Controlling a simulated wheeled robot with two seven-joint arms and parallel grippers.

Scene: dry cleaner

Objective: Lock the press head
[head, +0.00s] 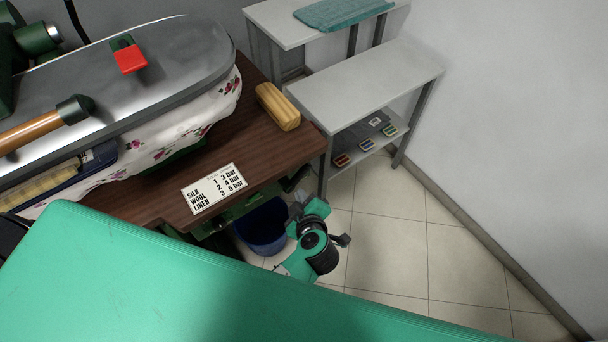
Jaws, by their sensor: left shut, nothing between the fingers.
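The press head (170,75) is a long grey metal shape at the upper left, lying over a flowered padded board (190,125). Whether it touches the padding all round is hard to tell. A red tab (130,59) on a green mount sits on top of the head. A wooden handle (40,129) with a dark end fitting lies across its near side. My left gripper (300,212) is low beyond the table's front edge, beside a blue bin, well away from the press. It is shut and empty; its fingers are small and partly hidden. My right gripper is out of view.
A brown table (262,150) carries the press, a wooden block (278,107) and a pressure card (214,188). A blue bin (263,226) stands below. A grey shelf (365,80) holds small coloured items at the right. Open tiled floor (388,250) lies right; my green arm part covers the foreground.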

